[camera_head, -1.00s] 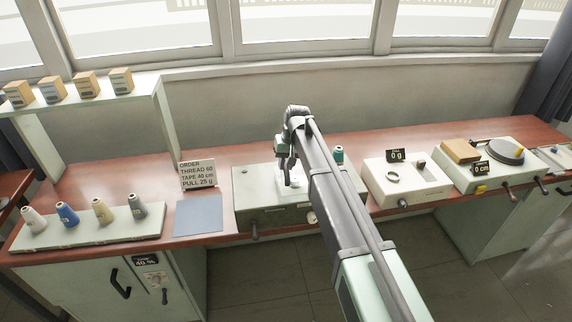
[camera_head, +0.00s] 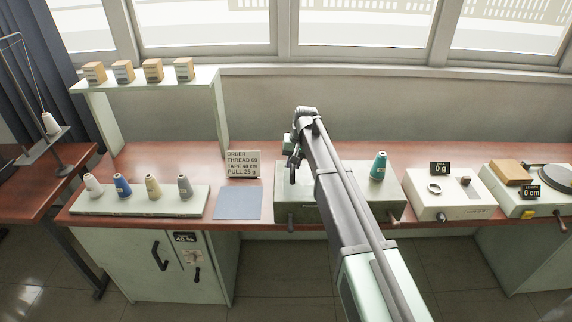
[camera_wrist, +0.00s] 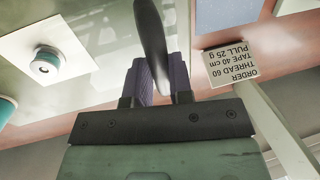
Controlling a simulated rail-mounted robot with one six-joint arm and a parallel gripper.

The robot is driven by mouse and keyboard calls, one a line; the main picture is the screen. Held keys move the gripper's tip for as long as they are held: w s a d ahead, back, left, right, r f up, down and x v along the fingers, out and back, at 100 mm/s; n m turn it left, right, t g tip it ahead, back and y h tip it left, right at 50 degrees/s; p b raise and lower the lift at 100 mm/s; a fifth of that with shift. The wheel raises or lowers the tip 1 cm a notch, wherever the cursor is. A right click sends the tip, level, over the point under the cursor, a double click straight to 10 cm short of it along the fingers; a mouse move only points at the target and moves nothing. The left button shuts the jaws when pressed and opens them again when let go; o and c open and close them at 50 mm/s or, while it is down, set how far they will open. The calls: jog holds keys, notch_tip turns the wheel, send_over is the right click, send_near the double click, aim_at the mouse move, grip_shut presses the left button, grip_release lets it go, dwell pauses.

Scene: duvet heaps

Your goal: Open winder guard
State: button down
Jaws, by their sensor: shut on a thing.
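The winder is a pale green box (camera_head: 386,200) on the bench, with a teal thread cone (camera_head: 378,166) standing at its right part. My gripper (camera_head: 292,165) is over the box's left end. In the wrist view my gripper's two purple fingers (camera_wrist: 161,80) are closed on a dark rounded handle (camera_wrist: 151,35), which rises between them. I cannot tell whether this handle belongs to the guard. A white plate with a round spindle (camera_wrist: 46,64) shows on the box in the wrist view. My arm hides the middle of the box in the head view.
An order sign (camera_head: 242,164) and a blue-grey mat (camera_head: 238,202) are left of the winder. A rack of several thread cones (camera_head: 138,204) is farther left, below a shelf (camera_head: 150,82). A pull tester (camera_head: 450,205) stands to the right.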

aim_at(300, 175)
jog(key=shift+d, duration=0.1)
jog(key=c, duration=1)
grip_release()
jog(key=r+p, duration=0.3)
jog(key=d+r+p, duration=0.1)
jog(key=r+p, duration=0.3)
jog(key=d+r+p, duration=0.1)
jog(key=r+p, duration=0.2)
jog(key=shift+d+r+p, duration=0.1)
jog(key=shift+r+p, duration=0.2)
jog(key=s+d+f+b, duration=0.2)
jog(key=s+d, duration=0.2)
jog(key=s, duration=0.7)
jog(key=s+d+f+h+b, duration=0.1)
jog(key=s+d, duration=0.3)
jog(key=s, duration=0.7)
jog(key=s+d+f+h+b, duration=0.1)
jog(key=s+d+f+b, duration=0.1)
jog(key=s, duration=0.9)
jog(key=shift+s+d+f+b, duration=0.15)
jog(key=shift+d+f, duration=0.1)
jog(key=shift+d, duration=0.3)
jog(key=shift+d+f+b, duration=0.15)
jog(key=shift+d+f, duration=0.05)
jog(key=shift+d, duration=0.35)
